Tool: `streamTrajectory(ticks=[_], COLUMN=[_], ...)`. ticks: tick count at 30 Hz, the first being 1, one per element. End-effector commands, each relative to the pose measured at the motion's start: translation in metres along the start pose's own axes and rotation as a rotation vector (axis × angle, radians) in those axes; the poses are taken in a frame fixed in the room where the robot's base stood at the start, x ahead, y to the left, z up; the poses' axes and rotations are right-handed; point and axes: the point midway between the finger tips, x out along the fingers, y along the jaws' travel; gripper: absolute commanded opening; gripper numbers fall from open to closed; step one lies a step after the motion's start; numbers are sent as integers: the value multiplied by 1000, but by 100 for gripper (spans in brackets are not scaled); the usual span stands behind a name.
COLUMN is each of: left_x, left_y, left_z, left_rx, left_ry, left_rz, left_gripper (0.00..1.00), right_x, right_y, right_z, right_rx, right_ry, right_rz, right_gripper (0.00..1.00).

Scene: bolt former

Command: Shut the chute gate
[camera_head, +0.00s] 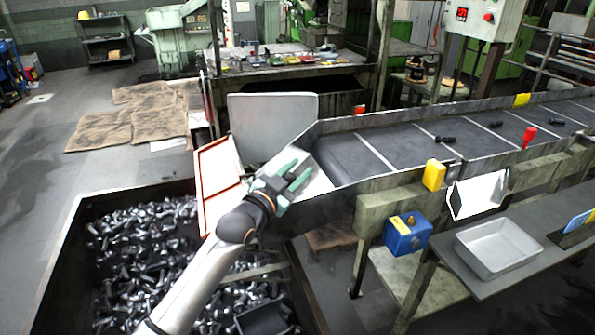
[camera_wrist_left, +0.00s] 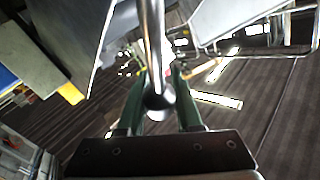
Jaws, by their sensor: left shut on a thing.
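The chute (camera_head: 207,200), pale with orange-red edges, slopes down beside the conveyor's left end to the bin of bolts. A flat grey plate (camera_head: 270,122) stands upright behind the conveyor end; it looks like the gate, though I cannot be sure. My left gripper (camera_head: 291,176), with green fingers, is at the conveyor's end, in front of this plate. In the left wrist view the left gripper (camera_wrist_left: 157,88) is shut on a metal handle (camera_wrist_left: 153,40) with a round knob, which lies between the fingers. What the handle joins is not clear. My right gripper is not in view.
The dark conveyor (camera_head: 390,150) carries a few black bolts. The bin (camera_head: 62,250) is full of bolts. A blue box (camera_head: 407,235) and a grey tray (camera_head: 497,247) are at the front right. A cluttered workbench (camera_head: 290,68) stands behind.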

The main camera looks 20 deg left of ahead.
Motion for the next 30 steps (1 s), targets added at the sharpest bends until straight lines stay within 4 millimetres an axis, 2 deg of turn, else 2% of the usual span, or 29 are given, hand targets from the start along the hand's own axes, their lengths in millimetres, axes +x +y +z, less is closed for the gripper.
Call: streamTrajectory(ticks=[14, 20, 30], left_x=[-4, -14, -46], left_y=[0, -12, -44], left_z=[0, -4, -10], left_rx=[-31, -107, -307], left_ry=[27, 104, 321], left_rz=[-6, -38, -127], left_gripper=[0, 0, 0], right_x=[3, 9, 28], right_y=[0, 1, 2], right_z=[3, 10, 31], right_rx=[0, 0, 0], right_ry=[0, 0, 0], right_rz=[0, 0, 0], right_gripper=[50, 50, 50])
